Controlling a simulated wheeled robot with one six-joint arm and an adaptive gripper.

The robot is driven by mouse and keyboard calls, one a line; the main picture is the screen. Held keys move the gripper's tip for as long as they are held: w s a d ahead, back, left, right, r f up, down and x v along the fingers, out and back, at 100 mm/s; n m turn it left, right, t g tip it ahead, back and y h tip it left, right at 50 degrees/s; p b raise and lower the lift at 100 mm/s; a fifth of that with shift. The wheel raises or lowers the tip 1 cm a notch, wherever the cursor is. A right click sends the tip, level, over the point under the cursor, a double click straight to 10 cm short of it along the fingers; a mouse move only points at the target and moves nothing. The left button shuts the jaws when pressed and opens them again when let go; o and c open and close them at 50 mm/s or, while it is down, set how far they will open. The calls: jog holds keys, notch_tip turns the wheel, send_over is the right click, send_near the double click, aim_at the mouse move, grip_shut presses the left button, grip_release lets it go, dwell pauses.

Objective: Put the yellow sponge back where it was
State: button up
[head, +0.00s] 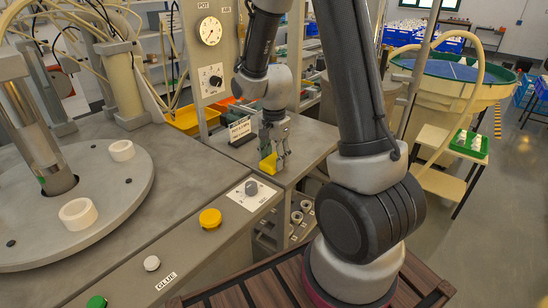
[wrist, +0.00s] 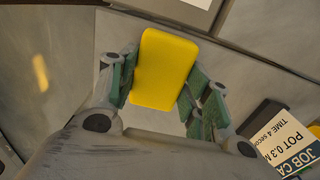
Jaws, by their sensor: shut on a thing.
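The yellow sponge (head: 268,164) is held between the fingers of my gripper (head: 274,150), over the grey metal side bench (head: 310,140). In the wrist view the sponge (wrist: 164,60) fills the gap between the two green-padded fingers of my gripper (wrist: 162,88), with most of it sticking out past the tips. The gripper is shut on it. I cannot tell whether the sponge's lower end touches the bench.
A job card stand (head: 240,131) stands close to the gripper; it also shows in the wrist view (wrist: 285,145). A knob panel (head: 251,193) and yellow button (head: 210,218) are nearer. A round turntable (head: 105,200) with white rings is left. Yellow bin (head: 190,121) is behind.

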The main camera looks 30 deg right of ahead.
aim_at(274, 159)
jog(key=o, duration=1)
jog(key=shift+f, duration=0.1)
notch_tip(274, 159, up, 12)
jog(key=s+r+n+t, duration=0.1)
jog(key=s+r+n, duration=0.2)
jog(key=s, duration=0.3)
jog(key=s+d+r+n+t, duration=0.1)
jog(key=s+r+n, duration=0.3)
jog(key=s+n, duration=0.2)
jog(key=s+r+n+t, duration=0.2)
jog(key=s+r+n, duration=0.2)
jog(key=s, duration=0.3)
jog(key=shift+s+d+r+n, duration=0.15)
jog(key=shift+s+d+n, duration=0.15)
jog(key=shift+s, duration=0.05)
